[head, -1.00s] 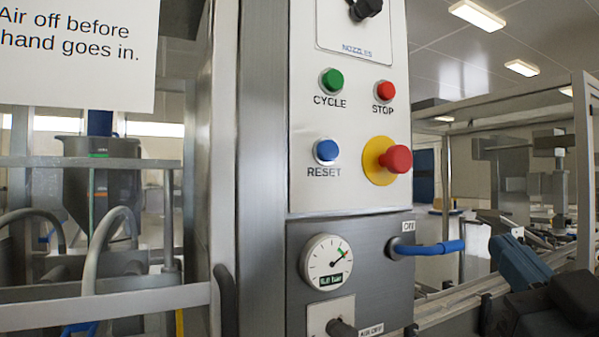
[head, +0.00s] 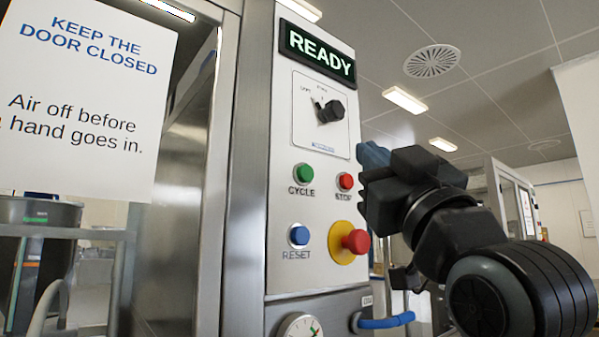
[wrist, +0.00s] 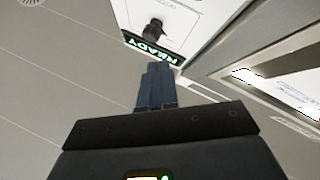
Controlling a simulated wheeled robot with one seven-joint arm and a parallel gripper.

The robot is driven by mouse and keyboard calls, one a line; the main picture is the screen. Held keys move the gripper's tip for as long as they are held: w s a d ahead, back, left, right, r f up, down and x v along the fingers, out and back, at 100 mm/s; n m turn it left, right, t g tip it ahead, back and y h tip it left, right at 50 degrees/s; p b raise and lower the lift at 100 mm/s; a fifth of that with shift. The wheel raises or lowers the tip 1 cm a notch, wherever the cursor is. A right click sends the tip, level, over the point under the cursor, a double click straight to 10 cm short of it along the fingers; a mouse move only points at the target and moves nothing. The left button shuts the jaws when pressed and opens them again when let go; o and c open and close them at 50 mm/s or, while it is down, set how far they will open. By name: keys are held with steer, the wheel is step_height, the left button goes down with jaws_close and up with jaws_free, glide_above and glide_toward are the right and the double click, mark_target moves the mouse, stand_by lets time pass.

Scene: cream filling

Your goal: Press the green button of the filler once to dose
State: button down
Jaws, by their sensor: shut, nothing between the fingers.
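The green button (head: 303,174), labelled CYCLE, sits on the upright white control panel (head: 283,262) in the head view. It stands clear of my gripper and nothing covers it. A lit display (head: 318,52) above reads READY. My gripper (head: 374,152) is right of the panel, above and to the right of the red STOP button (head: 345,181). Its blue fingers are together and empty. In the wrist view the shut fingers (wrist: 158,70) point toward the READY display (wrist: 152,47), which appears upside down. The green button is not visible in the wrist view.
A black selector knob (head: 330,111) is above the buttons. A blue RESET button (head: 299,236) and a red mushroom button on yellow (head: 356,241) are below. A blue hose (head: 388,321) juts out at lower right. A sign (head: 85,110) hangs at left.

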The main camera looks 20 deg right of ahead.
steer(key=shift+w, duration=0.1)
steer(key=w+a+b, duration=0.1)
steer(key=w+a, duration=0.1)
steer(key=w, duration=0.6)
steer(key=shift+a, duration=0.35)
steer(key=shift+w, duration=0.2)
stand_by(1.8)
steer(key=shift+w+a, duration=0.1)
steer(key=shift+w, duration=0.2)
steer(key=shift+w+a, duration=0.15)
steer(key=shift+w, duration=0.3)
stand_by(0.8)
steer(key=shift+s, duration=0.1)
steer(key=shift+s+d, duration=0.25)
steer(key=shift+s, duration=0.55)
steer(key=shift+s+d+p, duration=0.15)
steer(key=shift+s+d, duration=0.1)
steer(key=shift+s, duration=0.55)
steer(key=shift+s+d+p, duration=0.15)
steer(key=shift+s+d, duration=0.1)
steer(key=shift+s, duration=0.5)
steer(key=shift+s+d+p, duration=0.15)
steer(key=shift+s+d, duration=0.1)
steer(key=shift+s, duration=0.55)
